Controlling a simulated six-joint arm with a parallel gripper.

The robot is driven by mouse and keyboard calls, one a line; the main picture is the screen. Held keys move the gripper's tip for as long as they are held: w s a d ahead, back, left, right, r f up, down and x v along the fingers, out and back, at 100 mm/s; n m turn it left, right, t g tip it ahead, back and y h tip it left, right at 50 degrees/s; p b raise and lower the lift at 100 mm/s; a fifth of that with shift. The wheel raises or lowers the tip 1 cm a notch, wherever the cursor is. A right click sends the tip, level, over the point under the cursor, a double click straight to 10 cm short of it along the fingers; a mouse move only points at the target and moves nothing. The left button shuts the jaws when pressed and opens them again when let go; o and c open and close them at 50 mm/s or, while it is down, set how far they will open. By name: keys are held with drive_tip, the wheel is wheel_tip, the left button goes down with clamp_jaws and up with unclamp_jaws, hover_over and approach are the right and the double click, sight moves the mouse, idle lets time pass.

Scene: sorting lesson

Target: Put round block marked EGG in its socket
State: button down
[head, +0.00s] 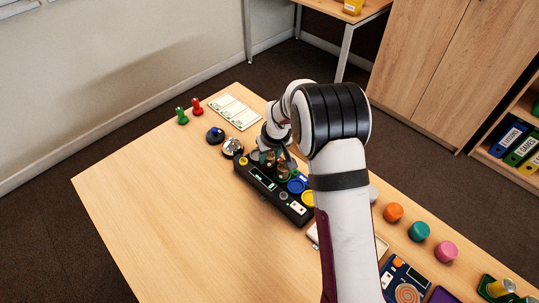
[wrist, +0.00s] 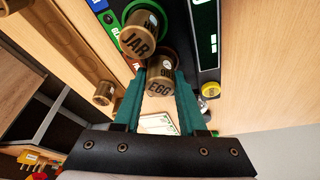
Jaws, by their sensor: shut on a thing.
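The round brown block marked EGG (wrist: 160,86) is between the teal fingers of my gripper (wrist: 161,82) in the wrist view. My gripper is shut on it. A brown block marked JAR (wrist: 137,40) stands right beside it, with a green ring around its base. In the head view, my gripper (head: 275,152) is over the black console (head: 243,175), at its far end. The EGG block (head: 268,158) and JAR block (head: 284,171) show there, partly hidden by my gripper. I cannot tell whether the EGG block's lower end is inside a socket.
A silver bell (head: 232,147) and a blue-topped button (head: 215,135) stand left of the console. Orange (head: 393,212), teal (head: 419,231) and pink (head: 445,251) pieces lie at right. The table's left front is clear.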

drive_tip(key=shift+f, duration=0.4)
idle(0.3)
drive_tip(key=c, duration=0.8)
unclamp_jaws()
drive_tip(key=shift+o, duration=0.2)
drive_tip(key=v, duration=1.1)
wheel_tip(320, 180, up, 6)
drive_tip(key=shift+f, duration=0.1)
